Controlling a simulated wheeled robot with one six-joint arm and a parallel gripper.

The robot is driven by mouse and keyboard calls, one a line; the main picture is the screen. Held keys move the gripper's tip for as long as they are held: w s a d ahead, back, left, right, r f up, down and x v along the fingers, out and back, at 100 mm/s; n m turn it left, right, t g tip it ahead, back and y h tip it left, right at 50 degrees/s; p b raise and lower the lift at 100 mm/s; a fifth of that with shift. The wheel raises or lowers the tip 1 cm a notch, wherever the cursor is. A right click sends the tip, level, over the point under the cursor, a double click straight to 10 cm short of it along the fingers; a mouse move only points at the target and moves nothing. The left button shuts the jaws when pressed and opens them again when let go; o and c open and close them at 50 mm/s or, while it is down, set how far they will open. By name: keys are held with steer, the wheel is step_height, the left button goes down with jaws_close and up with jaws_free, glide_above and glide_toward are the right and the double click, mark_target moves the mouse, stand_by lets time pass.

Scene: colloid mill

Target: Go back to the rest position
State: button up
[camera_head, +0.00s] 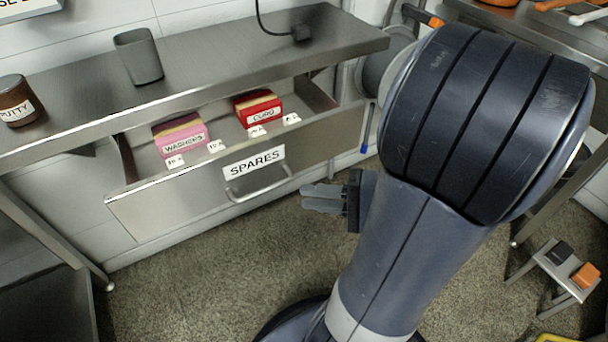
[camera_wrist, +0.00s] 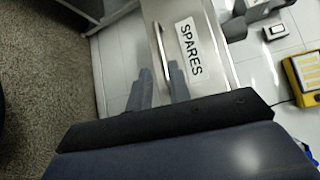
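My gripper (camera_head: 308,196) is low in front of the SPARES drawer (camera_head: 150,212), its fingers pointing left. Its two fingers stand apart with nothing seen held between them; they also show in the wrist view (camera_wrist: 159,76). The drawer's bar handle (camera_head: 262,192) lies just beyond the fingertips and appears free of them. It also shows in the wrist view (camera_wrist: 158,45). The drawer is pulled open under the steel counter. A pink box marked WASHERS (camera_head: 180,138) and a red box (camera_head: 258,109) sit inside. My arm hides the area on the right.
On the counter (camera_head: 210,65) stand a grey cup (camera_head: 138,56) and a brown PUTTY jar (camera_head: 18,100). A small stool (camera_head: 560,272) with a black and an orange block stands at the lower right. Open floor lies below the drawer.

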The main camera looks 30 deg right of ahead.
mark_target(265, 192)
steer(key=shift+b+x, duration=0.8)
steer(key=shift+x, duration=4.6)
steer(key=shift+r, duration=0.15)
